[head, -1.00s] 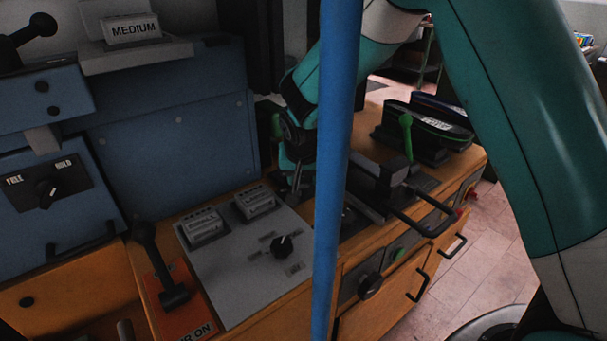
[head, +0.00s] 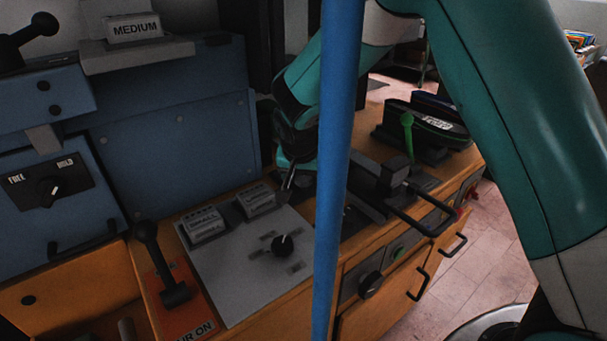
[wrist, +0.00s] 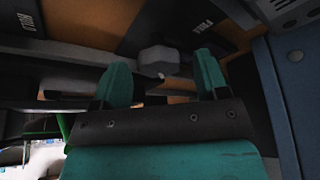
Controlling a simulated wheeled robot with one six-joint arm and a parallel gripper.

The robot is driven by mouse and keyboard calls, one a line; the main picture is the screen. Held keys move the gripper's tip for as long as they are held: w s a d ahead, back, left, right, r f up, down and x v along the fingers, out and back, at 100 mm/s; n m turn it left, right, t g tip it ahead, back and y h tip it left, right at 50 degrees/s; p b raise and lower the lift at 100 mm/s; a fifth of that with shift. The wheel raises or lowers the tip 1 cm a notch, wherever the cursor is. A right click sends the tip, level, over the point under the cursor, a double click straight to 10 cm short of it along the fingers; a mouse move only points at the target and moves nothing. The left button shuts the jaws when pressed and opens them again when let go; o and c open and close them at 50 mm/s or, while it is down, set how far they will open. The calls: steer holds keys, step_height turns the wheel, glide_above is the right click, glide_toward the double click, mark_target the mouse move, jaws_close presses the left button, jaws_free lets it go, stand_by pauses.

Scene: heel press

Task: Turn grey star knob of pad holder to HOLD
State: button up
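In the wrist view the grey star knob (wrist: 159,60) shows as a small grey knob with a pale mark at its lower edge. The upside-down word HOLD (wrist: 27,20) is to its left and FREE (wrist: 203,25) to its right. My gripper (wrist: 161,68) is open, its two teal fingers on either side of the knob in the picture. I see no contact, and cannot tell how deep the knob sits between them. In the head view my gripper (head: 287,182) is low over the bench, partly behind a blue post; the grey knob cannot be made out there.
The blue post (head: 336,150) crosses the head view in front of my arm.

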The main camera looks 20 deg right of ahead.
steer(key=v, duration=1.7)
steer(key=shift+r, duration=0.2)
steer(key=shift+d+f, duration=0.1)
